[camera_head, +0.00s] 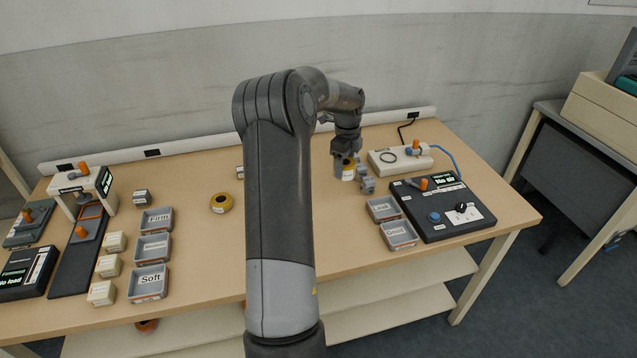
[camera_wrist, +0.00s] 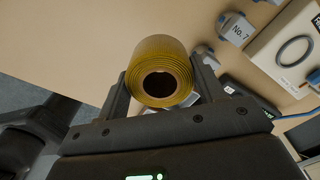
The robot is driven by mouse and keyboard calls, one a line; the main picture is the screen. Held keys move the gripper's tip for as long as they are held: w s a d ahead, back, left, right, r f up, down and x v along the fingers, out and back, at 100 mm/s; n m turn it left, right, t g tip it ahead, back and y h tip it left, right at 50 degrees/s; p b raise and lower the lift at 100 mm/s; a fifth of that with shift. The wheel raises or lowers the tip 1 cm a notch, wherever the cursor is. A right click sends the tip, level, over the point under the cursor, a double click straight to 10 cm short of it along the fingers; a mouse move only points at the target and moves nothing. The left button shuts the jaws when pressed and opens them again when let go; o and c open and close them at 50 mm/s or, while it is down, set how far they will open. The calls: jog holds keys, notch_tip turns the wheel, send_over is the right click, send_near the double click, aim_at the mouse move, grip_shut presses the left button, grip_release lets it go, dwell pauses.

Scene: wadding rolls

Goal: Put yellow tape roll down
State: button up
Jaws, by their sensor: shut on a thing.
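My gripper (camera_head: 348,166) is above the right half of the table, left of the cream box. It is shut on a yellow tape roll (camera_head: 348,174). In the wrist view the yellow tape roll (camera_wrist: 160,50) sits between both fingers, with its dark round hole facing the camera. I cannot tell whether the roll touches the table.
A cream box (camera_head: 385,166) with a ring and a grey block (camera_head: 367,185) stand close to the gripper's right. Two labelled trays (camera_head: 398,236) and a dark control panel (camera_head: 470,210) are in front. Labelled trays (camera_head: 150,283) and testing devices fill the left. The table between is partly hidden by my arm.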

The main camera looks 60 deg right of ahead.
jog(key=w+f, duration=0.1)
jog(key=w, duration=0.2)
jog(key=w+f, duration=0.2)
jog(key=w, duration=0.1)
jog(key=w+f, duration=0.2)
jog(key=w, duration=0.1)
jog(key=shift+f, duration=2.2)
jog(key=o, duration=1)
jog(key=shift+f, duration=0.15)
